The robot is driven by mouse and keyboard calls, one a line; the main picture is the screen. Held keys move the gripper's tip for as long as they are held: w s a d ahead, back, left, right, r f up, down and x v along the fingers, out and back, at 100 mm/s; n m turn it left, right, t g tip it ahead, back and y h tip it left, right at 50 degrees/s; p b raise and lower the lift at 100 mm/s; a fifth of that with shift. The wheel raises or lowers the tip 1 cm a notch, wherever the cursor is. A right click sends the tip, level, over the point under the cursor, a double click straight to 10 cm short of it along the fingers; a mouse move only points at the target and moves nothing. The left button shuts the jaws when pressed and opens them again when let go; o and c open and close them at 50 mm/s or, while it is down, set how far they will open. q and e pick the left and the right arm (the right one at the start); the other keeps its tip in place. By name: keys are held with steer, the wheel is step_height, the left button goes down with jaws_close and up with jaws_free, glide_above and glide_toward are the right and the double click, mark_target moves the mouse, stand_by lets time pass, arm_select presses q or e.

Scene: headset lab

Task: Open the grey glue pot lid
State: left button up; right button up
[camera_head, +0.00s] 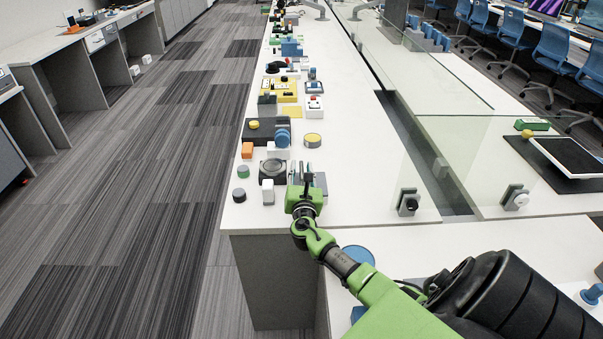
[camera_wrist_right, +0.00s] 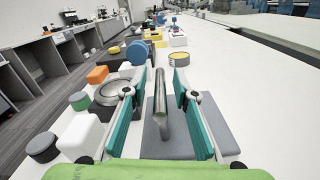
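A short dark grey round pot (camera_head: 239,195) with a flat top, which looks like the grey glue pot, stands near the left edge of the long white bench. It also shows at the lower left of the right wrist view (camera_wrist_right: 42,147), and its top looks closed. My right gripper (camera_head: 305,186) is over the near end of the bench, to the right of the pot and apart from it. In the right wrist view its teal fingers (camera_wrist_right: 154,88) are spread open, with an upright grey bar (camera_wrist_right: 160,95) on a grey plate (camera_wrist_right: 183,142) showing between them. I cannot tell whether they touch it. My left gripper is not in view.
A white block (camera_wrist_right: 79,135) stands between the pot and my right gripper. A green-topped pot (camera_head: 243,171), an orange block (camera_head: 247,150) and a round clear-topped dish (camera_head: 273,168) are close by. A glass panel (camera_head: 440,150) stands to the right. The bench front right of the plate is clear.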

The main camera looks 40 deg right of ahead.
mark_target(317, 181)
steer(key=shift+w+d, duration=0.1)
jaws_close()
steer(key=shift+s+d+r+m, duration=0.25)
steer(key=shift+r+m, duration=0.2)
steer(key=shift+m, duration=0.3)
steer(key=shift+s+d+r+m, duration=0.25)
steer(key=shift+r+m, duration=0.15)
steer(key=shift+m, duration=0.35)
steer(key=shift+s+d+r+m+b, duration=0.55)
steer(key=shift+d+r+m, duration=0.05)
steer(key=shift+m, duration=0.6)
steer(key=m, duration=0.1)
steer(key=s+d+r+m, duration=0.1)
steer(key=shift+s+d+m, duration=0.15)
steer(key=shift+d+m, duration=0.1)
steer(key=shift+m, duration=0.15)
steer(key=shift+s+d+r, duration=0.1)
steer(key=shift+s+d, duration=0.1)
steer(key=shift+d, duration=0.15)
steer(key=shift+s+d, duration=0.15)
